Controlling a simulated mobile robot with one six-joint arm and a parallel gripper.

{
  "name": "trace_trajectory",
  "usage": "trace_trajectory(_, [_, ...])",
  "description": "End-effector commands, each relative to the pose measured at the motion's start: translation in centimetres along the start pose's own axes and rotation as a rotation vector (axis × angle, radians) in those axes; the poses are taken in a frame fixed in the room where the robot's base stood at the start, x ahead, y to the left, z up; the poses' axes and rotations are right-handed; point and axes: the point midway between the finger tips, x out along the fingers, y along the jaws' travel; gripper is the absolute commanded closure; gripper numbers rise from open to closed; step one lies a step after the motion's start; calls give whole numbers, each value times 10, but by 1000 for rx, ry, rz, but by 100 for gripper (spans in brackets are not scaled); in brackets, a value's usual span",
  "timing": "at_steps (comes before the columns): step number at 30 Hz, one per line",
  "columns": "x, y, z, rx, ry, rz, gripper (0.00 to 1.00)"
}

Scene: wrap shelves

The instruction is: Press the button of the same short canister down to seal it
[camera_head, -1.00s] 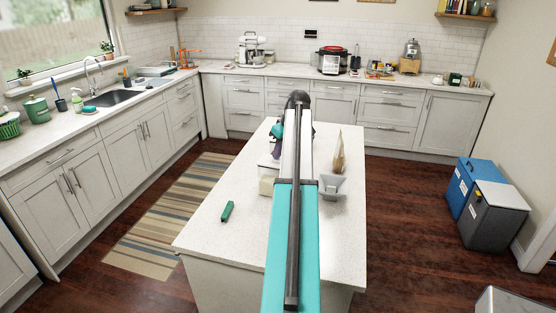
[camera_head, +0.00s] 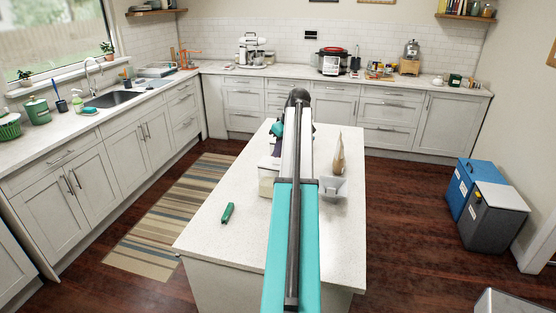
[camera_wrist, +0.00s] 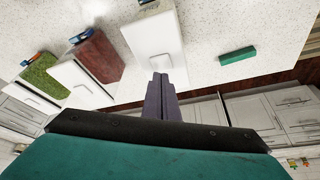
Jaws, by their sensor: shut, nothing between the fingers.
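Three box-like canisters stand in a row on the island in the wrist view: a white one (camera_wrist: 148,38), a red-brown one (camera_wrist: 100,60) and a green one with a white end (camera_wrist: 42,80).
A green block (camera_head: 227,212) lies on the island's bare left part (camera_head: 215,240). A grey open container (camera_head: 333,188) and a brown bag (camera_head: 339,155) stand right of my arm. Bins (camera_head: 490,215) stand on the floor at the right.

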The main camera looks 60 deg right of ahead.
Motion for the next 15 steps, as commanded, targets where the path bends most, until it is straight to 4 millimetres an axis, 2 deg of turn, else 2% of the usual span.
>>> trace_trajectory(15, [-26, 0, -11, 0, 0, 0, 100])
